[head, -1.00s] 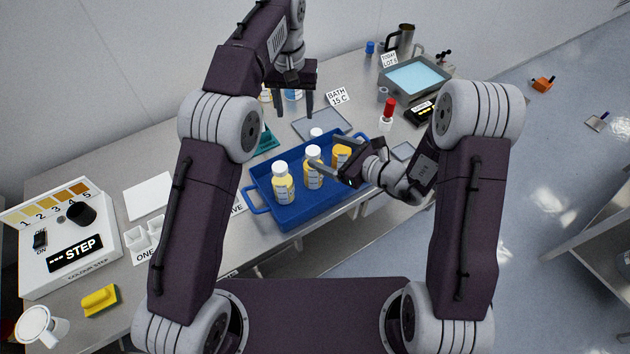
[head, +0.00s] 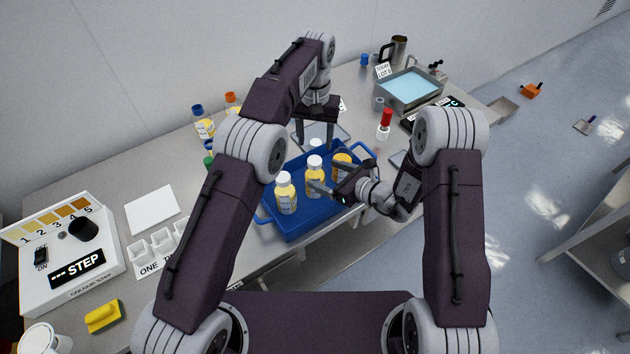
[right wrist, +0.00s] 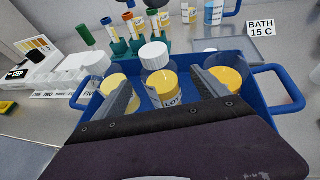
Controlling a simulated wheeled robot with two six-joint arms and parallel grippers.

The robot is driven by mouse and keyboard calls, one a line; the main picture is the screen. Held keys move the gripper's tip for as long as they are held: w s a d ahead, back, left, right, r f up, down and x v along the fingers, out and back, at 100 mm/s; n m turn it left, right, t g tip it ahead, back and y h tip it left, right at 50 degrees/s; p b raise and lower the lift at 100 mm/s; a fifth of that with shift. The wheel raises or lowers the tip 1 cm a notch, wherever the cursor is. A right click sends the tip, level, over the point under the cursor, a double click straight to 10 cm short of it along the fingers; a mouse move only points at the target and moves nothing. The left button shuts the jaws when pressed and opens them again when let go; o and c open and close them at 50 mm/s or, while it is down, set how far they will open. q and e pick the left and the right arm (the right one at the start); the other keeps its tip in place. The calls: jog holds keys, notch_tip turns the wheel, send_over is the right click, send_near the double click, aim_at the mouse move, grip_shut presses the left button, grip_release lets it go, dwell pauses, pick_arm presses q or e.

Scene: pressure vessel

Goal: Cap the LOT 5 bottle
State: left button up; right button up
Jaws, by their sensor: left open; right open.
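A blue tray (head: 300,228) holds amber bottles. The left bottle (head: 287,199) and middle bottle (head: 314,184) have white caps; the right bottle (head: 342,160) shows no white cap. The middle bottle's label reads "LOT" in the right wrist view (right wrist: 163,95); its number is not readable. A small white cap-like piece (head: 316,144) shows near the tray's back edge. My left gripper (head: 315,146) is open, pointing down around or just above that piece; contact cannot be told. My right gripper (head: 325,178) is open, its fingers on either side of the middle bottle; touching cannot be told.
A "TODAY LOT 5" sign (head: 383,71) stands by a water bath (head: 408,90) at the back right. A red-capped bottle (head: 385,124) stands right of the tray. A colour-step box (head: 65,255) and yellow sponge (head: 103,316) are at left.

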jog(key=x, duration=0.5)
jog(key=shift+a, duration=0.1)
grip_shut()
pick_arm(q)
jog(key=n, duration=0.9)
